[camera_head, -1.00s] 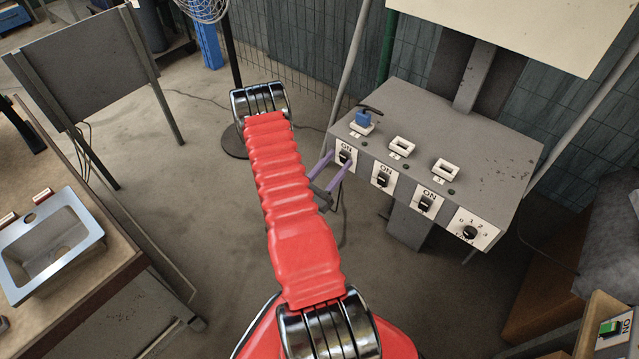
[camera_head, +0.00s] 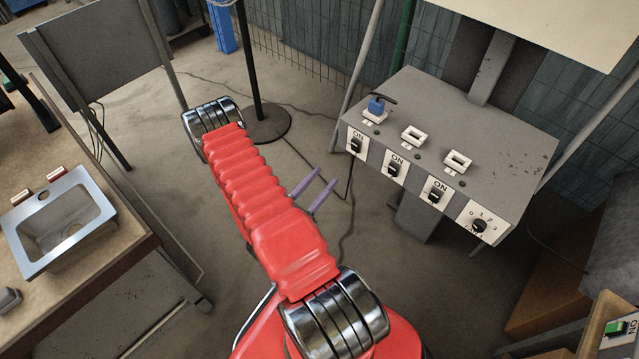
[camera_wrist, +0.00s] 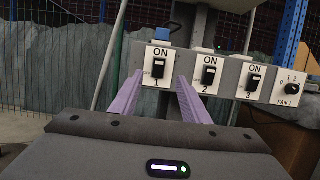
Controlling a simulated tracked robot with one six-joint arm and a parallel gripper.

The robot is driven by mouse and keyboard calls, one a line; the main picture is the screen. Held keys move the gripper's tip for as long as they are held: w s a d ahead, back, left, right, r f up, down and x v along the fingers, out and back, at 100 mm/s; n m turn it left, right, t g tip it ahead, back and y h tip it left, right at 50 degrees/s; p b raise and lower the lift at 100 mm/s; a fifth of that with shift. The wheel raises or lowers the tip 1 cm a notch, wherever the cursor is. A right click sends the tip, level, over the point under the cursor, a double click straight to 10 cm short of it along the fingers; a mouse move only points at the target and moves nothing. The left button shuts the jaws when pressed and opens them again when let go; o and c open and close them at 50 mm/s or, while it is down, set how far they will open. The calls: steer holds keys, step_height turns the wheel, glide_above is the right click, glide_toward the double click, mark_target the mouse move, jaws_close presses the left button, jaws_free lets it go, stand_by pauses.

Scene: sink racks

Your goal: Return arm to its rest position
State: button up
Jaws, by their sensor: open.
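My gripper (camera_head: 313,188) shows in the head view as two purple fingers to the right of my red arm. The fingers are apart with nothing between them. In the head view they are left of the grey control box (camera_head: 462,133) and clear of it. In the wrist view my gripper (camera_wrist: 157,95) is open, its fingers pointing toward the switch panel. Switch 1 (camera_wrist: 158,67) appears between the fingertips, with switch 2 (camera_wrist: 208,75) just right of them. The gripper's base is hidden behind my arm in the head view.
A blue plug (camera_head: 377,105) sits in the box's first socket; the other two sockets are empty. A metal sink (camera_head: 60,222) is set in the bench at left. A black pole stands on a round base (camera_head: 265,125) behind my arm.

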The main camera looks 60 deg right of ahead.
steer(key=shift+a+f, duration=0.1)
steer(key=shift+a, duration=0.25)
stand_by(0.5)
steer(key=s+a+f+m+g+y, duration=0.25)
steer(key=s+m+g+y, duration=0.2)
steer(key=s+g, duration=0.35)
steer(key=s+a+r+m+g+y, duration=0.2)
steer(key=s+a+r+m+y, duration=0.1)
steer(key=a+r+m+y, duration=0.4)
steer(key=w+a+r+m+t+y, duration=0.35)
steer(key=w+a+r+t, duration=0.2)
steer(key=a, duration=0.35)
steer(key=w+a+r+m+t+y, duration=0.2)
steer(key=w+a+r+t+y, duration=0.4)
steer(key=a, duration=0.3)
steer(key=w+a+r+t, duration=0.1)
steer(key=a+r+t, duration=0.2)
steer(key=r, duration=0.5)
steer(key=w+a+r+t, duration=0.1)
steer(key=a+r+t, duration=0.3)
steer(key=r, duration=0.5)
steer(key=shift+a+r+n, duration=0.25)
steer(key=shift+a+n, duration=0.15)
steer(key=shift+a, duration=0.25)
